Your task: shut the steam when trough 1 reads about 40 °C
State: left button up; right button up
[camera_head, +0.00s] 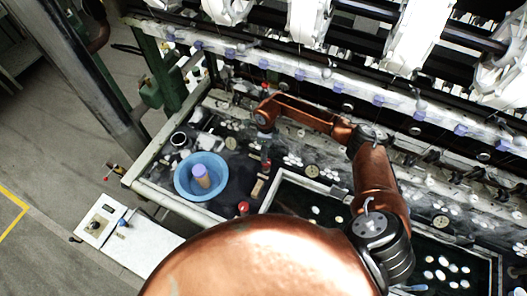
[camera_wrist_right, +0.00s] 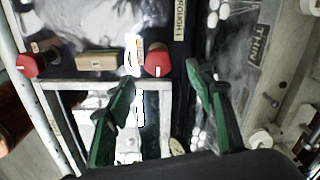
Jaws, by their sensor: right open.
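Two red valve knobs show in the right wrist view: one (camera_wrist_right: 157,60) lies just ahead of and between my fingertips, the other (camera_wrist_right: 30,65) is at the far left. In the head view they show as a red knob (camera_head: 266,166) and a nearer red knob (camera_head: 243,207). My right gripper (camera_wrist_right: 160,75) is open and empty; I cannot tell whether it touches the knob. A label reading "TROUGH 1" (camera_wrist_right: 179,20), partly cut off, is above the nearer knob. No temperature reading is legible. My left gripper is not in view.
A wooden block (camera_wrist_right: 97,60) sits between the knobs. A blue basin (camera_head: 219,171) holds a brown cylinder (camera_head: 200,177). A white box with a dial (camera_head: 100,221) stands at left. Reeling machinery (camera_head: 310,72) runs along the back. A "THIN" label (camera_wrist_right: 258,46) is at right.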

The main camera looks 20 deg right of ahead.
jog(key=f, duration=0.2)
jog(key=f+p, duration=0.1)
jog(key=f, duration=0.1)
jog(key=s+f, duration=0.1)
jog(key=f, duration=0.1)
jog(key=shift+d+p, duration=0.1)
jog(key=shift+p, duration=0.3)
jog(key=shift+f, duration=0.6)
jog(key=shift+w+f, duration=0.1)
jog(key=shift+w, duration=0.1)
jog(key=c, duration=0.3)
jog(key=shift+s, duration=0.1)
jog(key=c, duration=0.8)
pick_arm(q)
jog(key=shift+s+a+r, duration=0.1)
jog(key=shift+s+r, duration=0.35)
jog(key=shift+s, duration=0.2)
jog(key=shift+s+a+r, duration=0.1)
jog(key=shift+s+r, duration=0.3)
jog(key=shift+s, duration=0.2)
pick_arm(e)
jog(key=shift+c, duration=0.3)
